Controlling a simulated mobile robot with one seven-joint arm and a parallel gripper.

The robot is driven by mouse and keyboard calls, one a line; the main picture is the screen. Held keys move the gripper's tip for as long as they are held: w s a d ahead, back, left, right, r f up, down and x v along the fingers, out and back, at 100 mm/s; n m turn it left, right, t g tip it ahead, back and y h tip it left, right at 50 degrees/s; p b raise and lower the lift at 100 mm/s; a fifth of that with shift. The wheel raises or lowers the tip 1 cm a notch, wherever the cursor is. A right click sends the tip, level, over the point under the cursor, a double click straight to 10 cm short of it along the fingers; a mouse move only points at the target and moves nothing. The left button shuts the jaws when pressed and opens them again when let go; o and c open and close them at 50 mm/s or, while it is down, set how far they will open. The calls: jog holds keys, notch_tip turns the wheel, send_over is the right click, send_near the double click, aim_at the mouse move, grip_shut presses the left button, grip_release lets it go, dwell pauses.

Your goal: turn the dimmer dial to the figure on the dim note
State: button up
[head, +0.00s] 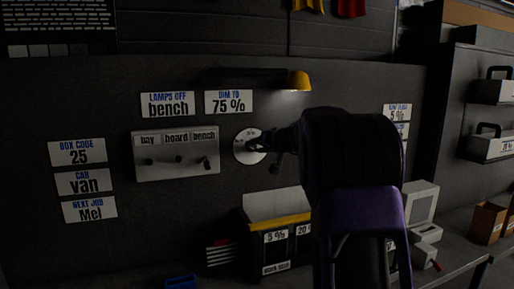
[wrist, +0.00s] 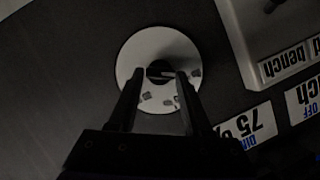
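The dimmer dial is a pale round plate (head: 245,155) with a dark knob at its centre, on the dark wall panel. My gripper (head: 264,143) is in front of it and hides part of it. In the wrist view the dial plate (wrist: 128,62) shows small marks, too small to read, and the dark knob (wrist: 159,70) sits between my two finger tips (wrist: 160,74). The fingers are apart, with gaps at the knob's sides; contact cannot be told. The dim note (head: 228,102) reads "DIM TO 75 %" and hangs above the dial; it also shows upside down in the wrist view (wrist: 246,126).
A switch plate (head: 176,170) labelled bay, board, bench is left of the dial. A "LAMPS OFF bench" note (head: 167,104) hangs above it. A yellow-edged box (head: 276,226) stands below on the bench.

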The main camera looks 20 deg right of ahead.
grip_shut()
jog(key=shift+f+b, duration=0.15)
jog(key=shift+b, duration=0.2)
jog(key=shift+d+f+m+y+b, duration=0.25)
jog(key=shift+m+b, duration=0.45)
jog(key=shift+b, duration=0.45)
jog(key=m+y+b, duration=0.1)
jog(key=b, duration=0.1)
jog(key=m+t+y+b, duration=0.1)
jog(key=m+b, duration=0.1)
jog(key=b, duration=0.1)
jog(key=shift+f, duration=0.2)
jog(key=shift+d+m+t+y+b, duration=0.1)
jog(key=shift+m+t+y+b, duration=0.25)
jog(key=shift+m+b, duration=0.9)
jog(key=shift+m+t+b, duration=0.5)
jog(key=shift+m+t, duration=0.05)
jog(key=shift+m, duration=0.6)
jog(key=shift+y, duration=0.3)
